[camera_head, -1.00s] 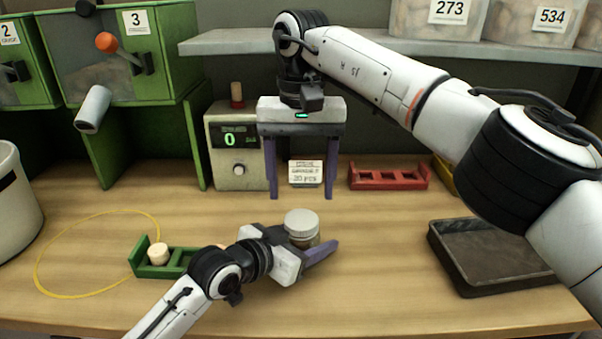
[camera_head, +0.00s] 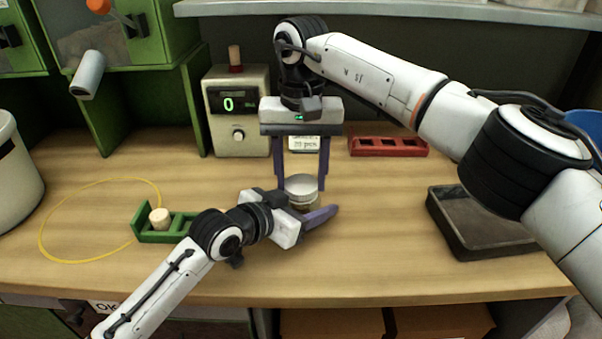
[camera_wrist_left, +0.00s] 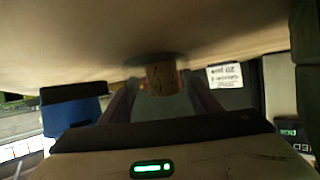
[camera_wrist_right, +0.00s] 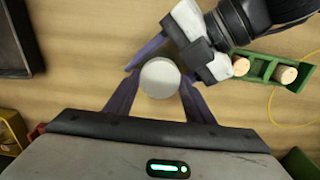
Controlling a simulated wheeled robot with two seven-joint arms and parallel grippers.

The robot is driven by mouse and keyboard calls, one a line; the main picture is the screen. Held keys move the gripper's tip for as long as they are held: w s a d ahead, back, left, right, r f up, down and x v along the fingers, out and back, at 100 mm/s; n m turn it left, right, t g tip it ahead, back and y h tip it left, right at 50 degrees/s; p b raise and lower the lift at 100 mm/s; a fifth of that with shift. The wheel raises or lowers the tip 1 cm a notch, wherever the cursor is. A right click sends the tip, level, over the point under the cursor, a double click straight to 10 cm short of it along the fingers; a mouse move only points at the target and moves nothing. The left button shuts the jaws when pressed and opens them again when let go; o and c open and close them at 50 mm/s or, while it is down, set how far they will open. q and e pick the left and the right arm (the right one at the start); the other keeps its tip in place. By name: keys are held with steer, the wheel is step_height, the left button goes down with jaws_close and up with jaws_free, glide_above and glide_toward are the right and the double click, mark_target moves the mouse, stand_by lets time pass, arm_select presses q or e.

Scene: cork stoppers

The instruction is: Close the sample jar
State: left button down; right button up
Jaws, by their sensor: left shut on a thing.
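The sample jar (camera_head: 312,206) stands on the bench, with a pale grey lid (camera_head: 302,186) on its top. Whether the lid is seated tight, I cannot tell. My left gripper (camera_head: 302,208) is low on the bench and shut on the jar body, which shows brown contents in the left wrist view (camera_wrist_left: 162,78). My right gripper (camera_head: 302,181) points straight down over the jar. Its purple fingers are open on both sides of the lid. In the right wrist view the lid (camera_wrist_right: 160,78) lies between the fingertips, close to both.
A green rack (camera_head: 183,225) with corks lies left of the jar, beside a yellow loop (camera_head: 72,257). A dark tray (camera_head: 490,245) is at the right. The front bench strip is clear.

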steer(key=shift+c, duration=1)
steer(key=m, duration=0.5)
steer(key=shift+m, duration=0.3)
steer(key=m, duration=0.6)
steer(key=shift+m, duration=0.3)
steer(key=m, duration=0.6)
steer(key=shift+m, duration=0.3)
steer(key=m, duration=0.6)
steer(key=shift+m, duration=0.3)
steer(key=m, duration=0.6)
steer(key=shift+m, duration=0.3)
steer(key=m, duration=0.6)
steer(key=shift+f+m, duration=0.1)
steer(key=shift+m, duration=0.2)
steer(key=m, duration=0.6)
steer(key=shift+m, duration=0.3)
steer(key=m, duration=0.5)
steer(key=o, duration=1.3)
steer(key=shift+c, duration=0.2)
step_height(320, 180, up, 12)
